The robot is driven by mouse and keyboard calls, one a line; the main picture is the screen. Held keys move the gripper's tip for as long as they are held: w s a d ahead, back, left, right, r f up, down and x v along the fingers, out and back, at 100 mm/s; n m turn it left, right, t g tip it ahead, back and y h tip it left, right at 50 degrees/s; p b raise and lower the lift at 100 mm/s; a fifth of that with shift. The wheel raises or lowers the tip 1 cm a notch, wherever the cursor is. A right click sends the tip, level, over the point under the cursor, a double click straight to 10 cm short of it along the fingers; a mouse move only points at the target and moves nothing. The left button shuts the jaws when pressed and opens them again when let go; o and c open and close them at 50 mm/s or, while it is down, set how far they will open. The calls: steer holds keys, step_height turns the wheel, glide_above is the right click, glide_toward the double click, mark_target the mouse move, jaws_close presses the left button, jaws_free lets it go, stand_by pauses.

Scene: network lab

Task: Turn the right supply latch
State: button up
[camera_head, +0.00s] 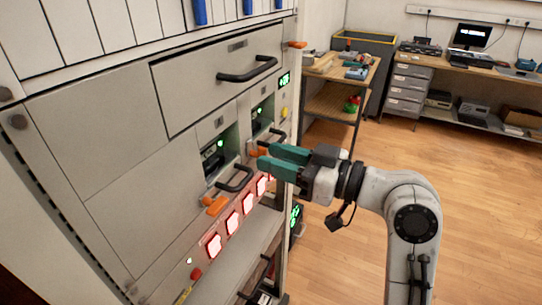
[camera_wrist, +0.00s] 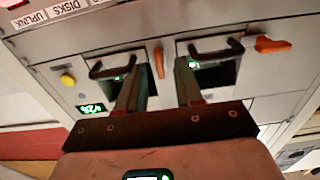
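The right supply latch is an orange lever (camera_wrist: 159,62) on the grey rack front. In the wrist view it lies between my two fingertips and runs up and down the picture, beside the right supply's black handle (camera_wrist: 110,68). In the head view a bit of the latch (camera_head: 257,152) shows at my fingertips; the rest is hidden. My gripper (camera_head: 264,156) has teal fingers apart, one on each side of the latch; contact cannot be told. The left supply latch (camera_head: 215,205) is orange too; in the wrist view (camera_wrist: 270,45) it lies crosswise.
The left supply's black handle (camera_head: 235,180) sticks out close by. Below are several red-lit squares (camera_head: 232,222). A drawer with a black handle (camera_head: 247,70) is above. A yellow button (camera_wrist: 67,79) and green display (camera_wrist: 92,108) are near. Open wooden floor (camera_head: 440,160) lies to the right.

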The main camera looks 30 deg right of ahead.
steer(key=shift+x, duration=0.8)
steer(key=shift+c, duration=0.2)
jaws_close()
